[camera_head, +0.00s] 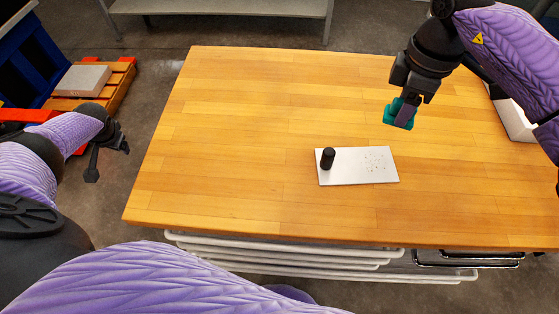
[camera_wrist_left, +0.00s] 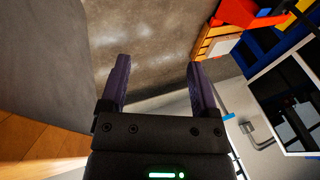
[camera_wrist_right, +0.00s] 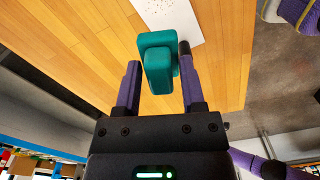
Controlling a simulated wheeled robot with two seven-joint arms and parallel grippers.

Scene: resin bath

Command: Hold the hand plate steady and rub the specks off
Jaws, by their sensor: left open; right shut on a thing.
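The hand plate (camera_head: 345,175) is a white rectangular board lying flat on the wooden table, with a black upright handle (camera_head: 327,158) near its left end. Dark specks (camera_head: 375,162) are scattered on its right half. My right gripper (camera_head: 403,112) is shut on a teal block-like rubbing tool (camera_head: 389,113), held above the table behind and right of the plate, apart from it. The tool (camera_wrist_right: 158,62) sits between the fingers in the right wrist view, with part of the plate (camera_wrist_right: 175,18) beyond. My left gripper (camera_head: 106,165) is open and empty, off the table's left side; its spread fingers (camera_wrist_left: 160,85) show in the left wrist view.
The wooden table (camera_head: 240,130) is mostly clear around the plate. A white box (camera_head: 515,120) stands at the right, partly hidden by my right arm. A pallet (camera_head: 105,95) with a grey slab (camera_head: 82,81) is on the floor at left. White rails (camera_head: 290,250) run below the table's near edge.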

